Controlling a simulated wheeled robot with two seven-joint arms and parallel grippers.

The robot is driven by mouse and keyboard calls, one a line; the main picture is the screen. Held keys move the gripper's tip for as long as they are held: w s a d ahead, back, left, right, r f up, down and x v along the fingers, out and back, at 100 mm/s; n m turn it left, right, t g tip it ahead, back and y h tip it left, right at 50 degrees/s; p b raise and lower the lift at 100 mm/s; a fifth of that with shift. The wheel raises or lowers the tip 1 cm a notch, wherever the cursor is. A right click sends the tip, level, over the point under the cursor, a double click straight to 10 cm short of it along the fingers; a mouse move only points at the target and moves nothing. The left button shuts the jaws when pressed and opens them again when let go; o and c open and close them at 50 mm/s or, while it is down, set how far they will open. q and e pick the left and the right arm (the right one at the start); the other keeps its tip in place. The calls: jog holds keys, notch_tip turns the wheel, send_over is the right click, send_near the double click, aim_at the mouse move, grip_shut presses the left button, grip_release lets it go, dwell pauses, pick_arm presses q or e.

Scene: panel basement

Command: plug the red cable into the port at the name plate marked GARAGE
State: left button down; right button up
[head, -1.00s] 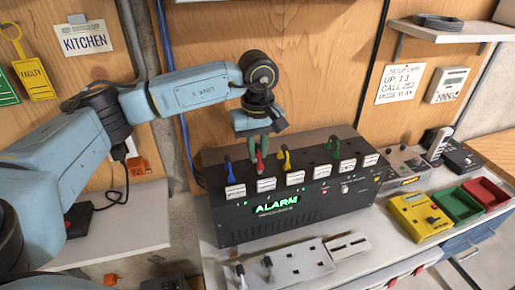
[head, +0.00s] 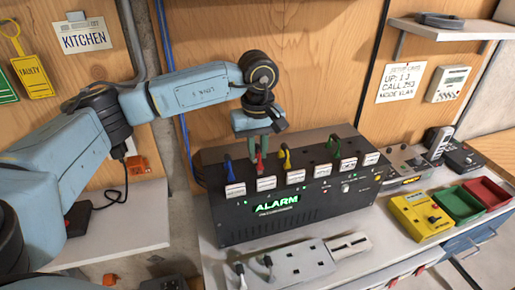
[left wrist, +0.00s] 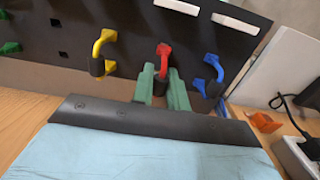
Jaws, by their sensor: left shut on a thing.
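A black panel box (head: 310,217) with a lit green ALARM sign stands on the bench. White name plates run along its front top edge, too small to read, so I cannot tell which is GARAGE. My left gripper (head: 259,158) points down at the box top, its green fingers shut on the red cable (head: 260,168). The left wrist view shows the red cable (left wrist: 163,56) between the fingertips (left wrist: 162,82), with its dark plug end at the box top. I cannot tell whether it is seated in a port. My right gripper is not in view.
A blue cable (head: 227,167) and a yellow cable (left wrist: 101,48) stand close on either side of the red one. A green cable (head: 335,148) is farther right. Empty square holes (left wrist: 63,54) show on the box. A grey socket plate (head: 300,264) lies in front.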

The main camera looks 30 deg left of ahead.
pick_arm(q)
jog(key=shift+f+b, duration=0.65)
jog(key=shift+b, duration=0.3)
dwell(2.1)
jog(key=c, duration=0.9)
grip_release()
jog(key=shift+r+p, duration=2.15)
jog(key=shift+r, duration=1.6)
jog(key=shift+s+f, duration=0.1)
